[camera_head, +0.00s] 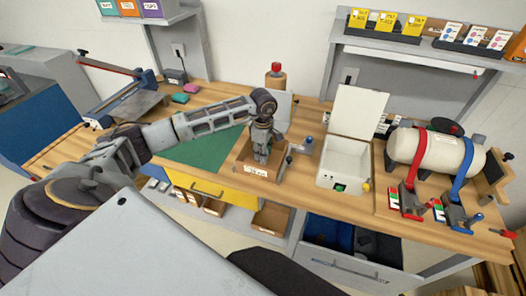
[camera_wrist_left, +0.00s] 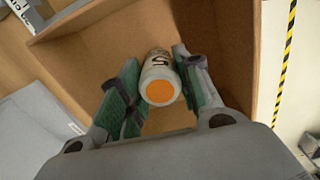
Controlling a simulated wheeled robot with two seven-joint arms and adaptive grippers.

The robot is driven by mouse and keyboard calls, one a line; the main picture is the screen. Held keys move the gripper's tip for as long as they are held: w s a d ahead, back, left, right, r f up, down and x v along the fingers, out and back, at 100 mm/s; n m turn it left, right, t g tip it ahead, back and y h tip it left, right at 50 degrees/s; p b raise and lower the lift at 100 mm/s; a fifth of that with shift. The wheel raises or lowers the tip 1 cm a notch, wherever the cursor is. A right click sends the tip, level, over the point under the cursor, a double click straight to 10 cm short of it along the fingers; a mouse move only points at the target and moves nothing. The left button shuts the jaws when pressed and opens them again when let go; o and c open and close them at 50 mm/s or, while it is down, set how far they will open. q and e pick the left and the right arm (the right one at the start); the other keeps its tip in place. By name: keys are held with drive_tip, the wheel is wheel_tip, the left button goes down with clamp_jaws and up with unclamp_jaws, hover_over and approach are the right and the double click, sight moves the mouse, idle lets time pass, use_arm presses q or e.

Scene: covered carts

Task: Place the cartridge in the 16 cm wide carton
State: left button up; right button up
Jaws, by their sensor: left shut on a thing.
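The cartridge (camera_wrist_left: 157,76) is a pale cylinder with dark print and an orange end, seen in the left wrist view. My left gripper (camera_wrist_left: 155,88) is shut on it, with a green-padded finger on each side. Cardboard walls of the carton (camera_wrist_left: 238,45) surround the fingers and the cartridge. In the head view the open brown carton (camera_head: 243,175) stands on the bench, and my left gripper (camera_head: 261,154) points down into it. The cartridge is hidden there. I cannot tell whether the cartridge touches the carton floor. The carton's label is too small to read. My right gripper is not in view.
A white box with a raised lid (camera_head: 343,172) stands right of the carton. A tank with red and blue straps (camera_head: 440,153) is further right. A green mat (camera_head: 205,153) lies to the left. Blue drawer (camera_head: 350,240) below is open.

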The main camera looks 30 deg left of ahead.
use_arm(q)
drive_tip(key=shift+f, duration=0.1)
drive_tip(key=o, duration=1.1)
drive_tip(key=shift+c, duration=0.2)
drive_tip(key=shift+r, duration=0.2)
wheel_tip(320, 180, up, 12)
drive_tip(key=b, duration=0.1)
idle(0.4)
